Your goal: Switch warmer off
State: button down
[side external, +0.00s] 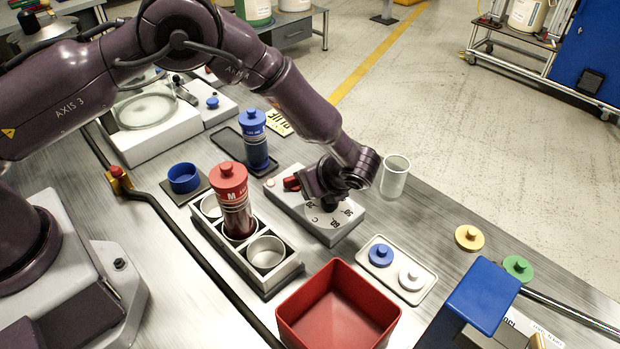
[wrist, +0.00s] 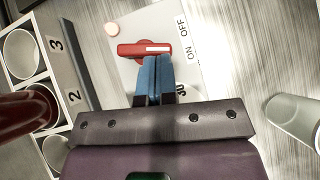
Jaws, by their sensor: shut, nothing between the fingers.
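The warmer is a pale grey box (side external: 345,232) in the middle of the bench, with a numbered dial face partly hidden under my gripper. Its red switch (side external: 291,183) shows just left of my gripper; in the wrist view the red switch (wrist: 145,50) lies crosswise, its white stripe pointing right, roughly at the ON label (wrist: 190,52). The OFF label (wrist: 182,25) is above ON in that view. My gripper (wrist: 156,62) is shut and empty, its blue fingertips close to the switch's lower edge. I cannot tell if they touch it.
A holder (side external: 265,278) with a red-capped bottle (side external: 234,200) stands left of the warmer. A blue-capped bottle (side external: 255,140) stands behind. A clear beaker (side external: 394,178) is close on the right. A red bin (side external: 340,310) and lid tray (side external: 425,285) are in front.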

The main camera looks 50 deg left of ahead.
jog(key=n, duration=0.1)
jog(key=n+g, duration=0.1)
jog(key=w+n+g, duration=0.1)
jog(key=shift+a, duration=0.3)
jog(key=n+g, duration=0.3)
jog(key=shift+w+a, duration=0.3)
jog(key=shift+a, duration=0.1)
jog(key=shift+n+h, duration=0.3)
jog(key=shift+n, duration=0.1)
jog(key=shift+w+a, duration=0.15)
jog(key=shift+a, duration=0.05)
